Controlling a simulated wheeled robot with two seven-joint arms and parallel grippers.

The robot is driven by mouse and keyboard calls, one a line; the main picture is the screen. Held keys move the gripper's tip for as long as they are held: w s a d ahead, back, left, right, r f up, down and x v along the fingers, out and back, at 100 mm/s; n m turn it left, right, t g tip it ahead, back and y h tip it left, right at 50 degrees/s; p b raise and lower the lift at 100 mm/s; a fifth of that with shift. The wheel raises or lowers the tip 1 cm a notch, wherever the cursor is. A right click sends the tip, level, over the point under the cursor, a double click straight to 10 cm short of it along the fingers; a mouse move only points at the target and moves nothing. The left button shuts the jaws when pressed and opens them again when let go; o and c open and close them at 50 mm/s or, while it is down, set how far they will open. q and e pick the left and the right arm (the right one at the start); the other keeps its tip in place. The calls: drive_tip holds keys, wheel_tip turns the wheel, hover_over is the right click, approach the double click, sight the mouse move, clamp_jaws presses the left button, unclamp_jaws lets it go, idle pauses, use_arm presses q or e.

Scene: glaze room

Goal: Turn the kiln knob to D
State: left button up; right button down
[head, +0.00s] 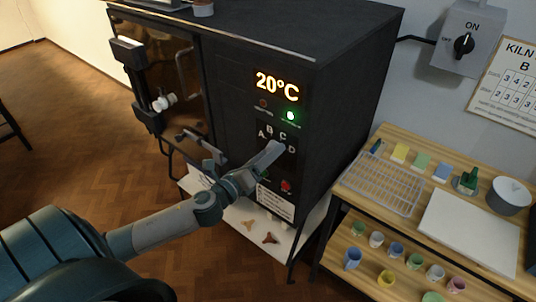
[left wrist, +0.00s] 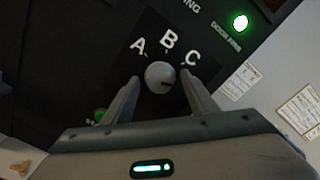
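The kiln (head: 345,95) stands in the middle of the head view. Its display (head: 277,87) reads 20°C. The round grey kiln knob (left wrist: 160,77) shows in the left wrist view, with the letters A, B and C around its top. A dark mark on the knob lies on its right side. D is hidden there, but the letter D (head: 292,149) shows in the head view. My left gripper (head: 274,152) is at the panel and hides the knob in the head view. Its fingers (left wrist: 161,78) are open, one on each side of the knob, with gaps. My right gripper is out of view.
A green lamp (head: 290,115) is lit above the letters, and a red button (head: 286,186) sits below. A wooden table (head: 350,180) with a wire rack (head: 380,183) and pots stands right of the kiln. A switch box (head: 468,38) hangs on the wall.

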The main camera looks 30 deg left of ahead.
use_arm(q)
drive_tip(key=s+a+b, duration=0.1)
drive_tip(key=s+b, duration=0.5)
drive_tip(key=s, duration=1.1)
drive_tip(key=shift+s+a+b, duration=0.2)
drive_tip(key=shift+b, duration=0.15)
idle(0.5)
